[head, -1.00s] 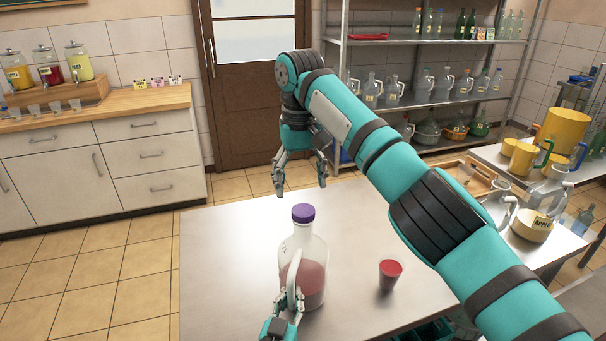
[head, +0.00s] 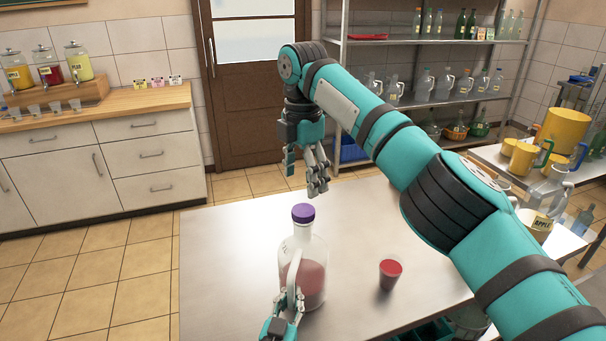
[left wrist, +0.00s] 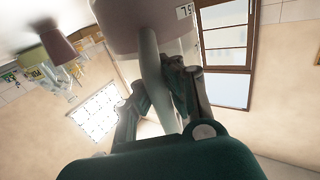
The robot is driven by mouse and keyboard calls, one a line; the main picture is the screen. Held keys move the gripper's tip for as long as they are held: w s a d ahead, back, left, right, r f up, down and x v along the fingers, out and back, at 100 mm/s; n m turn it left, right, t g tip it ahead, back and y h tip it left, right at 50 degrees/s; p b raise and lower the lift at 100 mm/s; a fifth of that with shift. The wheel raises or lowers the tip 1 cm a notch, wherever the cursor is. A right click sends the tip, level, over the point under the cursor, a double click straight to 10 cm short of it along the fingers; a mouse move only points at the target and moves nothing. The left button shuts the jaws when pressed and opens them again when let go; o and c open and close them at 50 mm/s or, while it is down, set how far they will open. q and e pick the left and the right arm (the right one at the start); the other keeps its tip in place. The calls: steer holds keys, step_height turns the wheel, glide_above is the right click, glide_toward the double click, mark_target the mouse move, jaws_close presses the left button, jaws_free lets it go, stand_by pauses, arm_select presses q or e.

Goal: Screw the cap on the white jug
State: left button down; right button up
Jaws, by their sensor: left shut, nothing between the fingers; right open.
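The jug (head: 312,252) stands upright on the metal table, whitish and see-through, with red liquid inside and a pale handle (head: 293,275). The purple cap (head: 303,213) sits on its mouth; I cannot tell how tight it is. My left gripper (head: 286,307) is shut, with its fingers at the lower part of the handle. In the left wrist view, the handle (left wrist: 152,65) runs down from the jug body (left wrist: 130,25) between or beside the fingers. My right gripper (head: 305,180) is open and empty, pointing down above and behind the cap, apart from it.
A cup of red liquid (head: 389,274) stands right of the jug on the steel table (head: 225,260). My right arm crosses above the table's right side. The table's left part is clear.

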mark_target(303, 210)
steer(key=shift+f, duration=0.1)
stand_by(0.3)
steer(key=shift+f, duration=3.95)
